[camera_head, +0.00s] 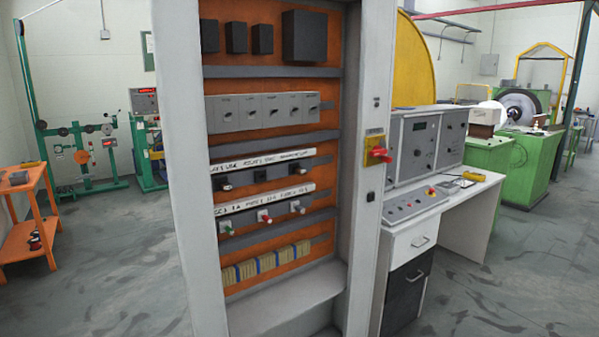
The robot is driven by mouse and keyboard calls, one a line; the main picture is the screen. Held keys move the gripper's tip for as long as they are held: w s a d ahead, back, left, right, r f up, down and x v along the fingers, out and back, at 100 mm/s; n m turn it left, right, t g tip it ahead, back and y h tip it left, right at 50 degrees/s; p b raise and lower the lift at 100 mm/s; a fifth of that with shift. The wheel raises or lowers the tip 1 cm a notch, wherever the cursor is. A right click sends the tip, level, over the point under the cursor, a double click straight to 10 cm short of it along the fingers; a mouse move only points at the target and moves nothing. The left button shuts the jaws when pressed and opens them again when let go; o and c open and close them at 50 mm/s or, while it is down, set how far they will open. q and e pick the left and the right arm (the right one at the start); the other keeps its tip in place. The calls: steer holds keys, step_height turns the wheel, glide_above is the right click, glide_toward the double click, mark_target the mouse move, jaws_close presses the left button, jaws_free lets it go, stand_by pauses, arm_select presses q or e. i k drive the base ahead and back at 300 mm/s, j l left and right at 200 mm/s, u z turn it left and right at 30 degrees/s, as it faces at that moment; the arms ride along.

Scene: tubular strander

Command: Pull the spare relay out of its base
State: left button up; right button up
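An open electrical cabinet (363,120) with an orange back panel stands in the middle of the view. Its upper device row holds small parts: a white and dark one (224,182) at left, a black one (260,175) in the middle and a light one (300,169) at right. The row below holds a green-tipped part (226,228), a red-tipped part (264,216) and a white and dark part (297,207). White label strips run above both rows, too small to read. I cannot tell which part is the spare relay. Neither gripper is in view.
A red rotary switch (380,154) sticks out from the cabinet's right post. A grey shelf (290,298) juts out at its bottom. A control desk (470,195) adjoins it on the right. An orange cart (35,215) stands at far left. The floor between is clear.

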mark_target(300, 171)
steer(key=l+u, duration=0.15)
steer(key=l, duration=1.55)
steer(key=i+l+u, duration=0.15)
steer(key=i+l, duration=0.4)
steer(key=i+l+u, duration=0.2)
steer(key=i+l, duration=0.4)
steer(key=i+l+u, duration=0.15)
steer(key=i+l, duration=0.4)
steer(key=l, duration=0.15)
steer(key=i+l, duration=0.25)
steer(key=i+l+u, duration=0.1)
steer(key=i+l, duration=0.15)
steer(key=i, duration=0.2)
